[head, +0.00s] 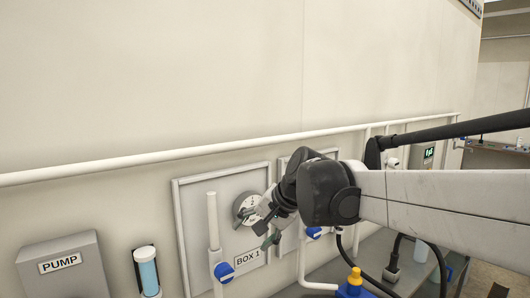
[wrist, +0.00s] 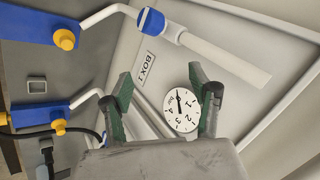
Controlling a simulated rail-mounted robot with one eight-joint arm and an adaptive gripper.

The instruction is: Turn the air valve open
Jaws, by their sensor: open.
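No label reading "air" is legible, so I cannot tell which fitting is the air valve. A blue valve (head: 223,271) sits on the white upright pipe left of the BOX 1 label; a blue fitting on a white pipe (wrist: 151,21) shows in the wrist view. A round white dial with numbers (wrist: 182,110) is on the grey BOX 1 panel (head: 225,190). My gripper (head: 256,226) is in front of this panel. In the wrist view my gripper (wrist: 165,108) is open, with the dial showing between its green-padded fingers. No contact is visible.
A grey PUMP box (head: 62,268) and a blue-and-white cylinder (head: 147,272) are at the left. Another blue valve (head: 314,233) is right of BOX 1. A blue item with a yellow top (head: 353,280) stands below my arm. A long white pipe (head: 150,158) crosses the wall.

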